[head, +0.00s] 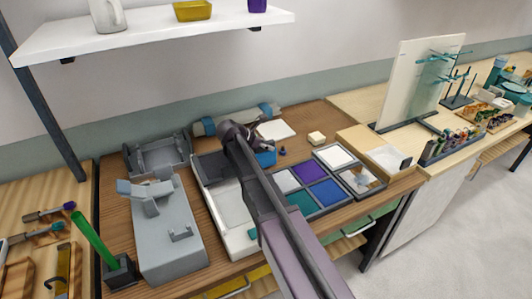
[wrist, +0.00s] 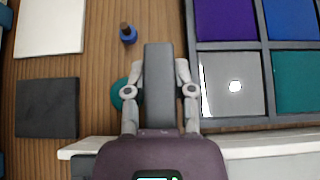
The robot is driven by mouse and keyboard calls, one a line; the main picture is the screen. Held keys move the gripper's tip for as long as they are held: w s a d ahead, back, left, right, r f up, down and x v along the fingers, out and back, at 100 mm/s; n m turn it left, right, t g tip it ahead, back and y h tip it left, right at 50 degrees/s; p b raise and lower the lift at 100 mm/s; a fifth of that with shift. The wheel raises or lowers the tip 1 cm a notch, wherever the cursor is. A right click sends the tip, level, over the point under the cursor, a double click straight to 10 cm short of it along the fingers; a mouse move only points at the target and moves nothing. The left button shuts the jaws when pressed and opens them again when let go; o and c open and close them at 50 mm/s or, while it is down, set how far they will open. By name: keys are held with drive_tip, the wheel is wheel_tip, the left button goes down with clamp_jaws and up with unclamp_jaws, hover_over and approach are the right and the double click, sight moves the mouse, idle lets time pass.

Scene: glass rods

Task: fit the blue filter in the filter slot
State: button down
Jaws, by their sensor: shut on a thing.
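My gripper (wrist: 160,80) is shut on a thin piece that shows a dark grey top edge in the wrist view. In the head view a bright blue face shows just under my gripper (head: 257,147), and I take this held piece to be the blue filter (head: 267,159). Its lower end is hidden. A deep blue square (head: 327,190) lies in one tray compartment, beside purple (head: 308,171) and teal (head: 299,203) squares. I cannot make out the filter slot.
A small blue peg (wrist: 128,34) stands near the gripper. A black square (wrist: 46,108) and a white square (wrist: 50,25) lie to the left in the wrist view. A grey instrument (head: 171,235) and a green rod (head: 92,238) in a dark holder stand left in the head view.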

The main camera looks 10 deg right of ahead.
drive_tip(key=shift+f+b, duration=0.6)
drive_tip(key=shift+f, duration=0.3)
drive_tip(key=shift+f, duration=0.15)
drive_tip(key=shift+c, duration=2.3)
unclamp_jaws()
drive_tip(key=shift+r, duration=0.3)
drive_tip(key=shift+s+a+r+p, duration=0.15)
drive_tip(key=shift+a+r+p, duration=0.35)
drive_tip(key=shift+p, duration=0.1)
drive_tip(key=p+v, duration=0.5)
drive_tip(key=v, duration=0.3)
drive_tip(key=shift+s+a+r, duration=0.1)
drive_tip(key=shift+a, duration=0.1)
drive_tip(key=shift+p+v, duration=0.6)
drive_tip(key=shift+v, duration=0.4)
